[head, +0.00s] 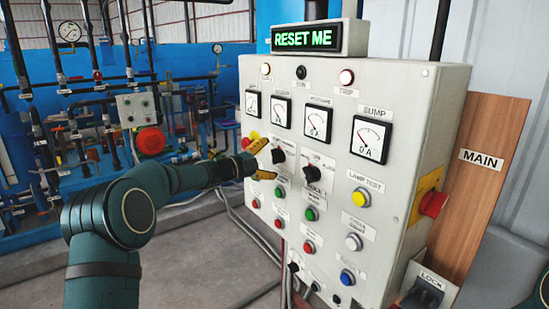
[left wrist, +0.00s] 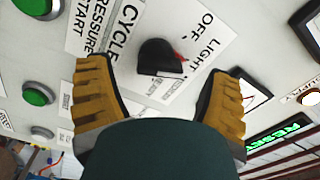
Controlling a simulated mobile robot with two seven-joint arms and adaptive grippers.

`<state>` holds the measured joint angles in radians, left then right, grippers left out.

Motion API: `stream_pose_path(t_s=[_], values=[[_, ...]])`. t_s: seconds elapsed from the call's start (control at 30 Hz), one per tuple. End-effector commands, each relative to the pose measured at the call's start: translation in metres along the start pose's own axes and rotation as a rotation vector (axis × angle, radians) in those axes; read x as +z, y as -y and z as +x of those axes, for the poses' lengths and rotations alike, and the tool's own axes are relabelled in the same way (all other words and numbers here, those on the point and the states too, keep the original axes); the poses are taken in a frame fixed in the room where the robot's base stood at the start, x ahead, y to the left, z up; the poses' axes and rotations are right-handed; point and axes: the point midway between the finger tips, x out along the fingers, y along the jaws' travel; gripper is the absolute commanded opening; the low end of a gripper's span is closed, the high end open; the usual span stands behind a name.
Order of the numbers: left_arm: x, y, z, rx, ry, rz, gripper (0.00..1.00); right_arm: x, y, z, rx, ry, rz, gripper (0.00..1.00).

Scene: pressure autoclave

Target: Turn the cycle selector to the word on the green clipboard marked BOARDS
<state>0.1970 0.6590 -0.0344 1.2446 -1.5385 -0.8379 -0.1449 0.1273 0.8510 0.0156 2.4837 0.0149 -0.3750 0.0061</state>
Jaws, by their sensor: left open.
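A black selector knob (left wrist: 158,57) with a red mark sits on a white plate in the left wrist view. The plate carries the words CYCLE, OFF and LIGHT; the red mark points right, towards LIGHT and OFF. My left gripper (head: 262,160) is open in front of the panel; its yellow fingers (left wrist: 160,100) stand either side of the knob, empty. The head view shows two black knobs, one by the fingertips (head: 278,155) and one further right (head: 313,173). The smaller lettering around them is unreadable. No green clipboard shows. My right gripper is out of view.
The grey control panel (head: 390,245) has gauges, lamps and several push buttons. A red mushroom button (head: 433,204) juts from its right side. A LOCK lever (head: 422,293) stands below right. A brown board marked MAIN (head: 490,125) leans behind. Blue pipework fills the left background.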

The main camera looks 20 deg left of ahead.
Motion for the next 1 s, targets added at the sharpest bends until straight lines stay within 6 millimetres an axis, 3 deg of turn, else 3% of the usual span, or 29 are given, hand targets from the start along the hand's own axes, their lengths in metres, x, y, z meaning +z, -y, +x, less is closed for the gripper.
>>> stream_pose_path(t_s=[0.2, 0.4, 0.6, 1.0], values=[[0.001, 0.001, -0.048, -0.001, 0.004, 0.000, 0.80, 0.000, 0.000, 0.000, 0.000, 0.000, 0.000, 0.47], [0.000, 0.000, -0.079, -0.001, 0.002, 0.000, 0.80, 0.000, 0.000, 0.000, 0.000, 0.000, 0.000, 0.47], [0.001, 0.000, -0.091, 0.000, 0.002, 0.001, 0.80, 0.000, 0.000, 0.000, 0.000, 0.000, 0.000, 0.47], [0.001, 0.000, -0.092, 0.000, 0.001, 0.001, 0.80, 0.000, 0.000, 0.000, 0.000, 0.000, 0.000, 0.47]])
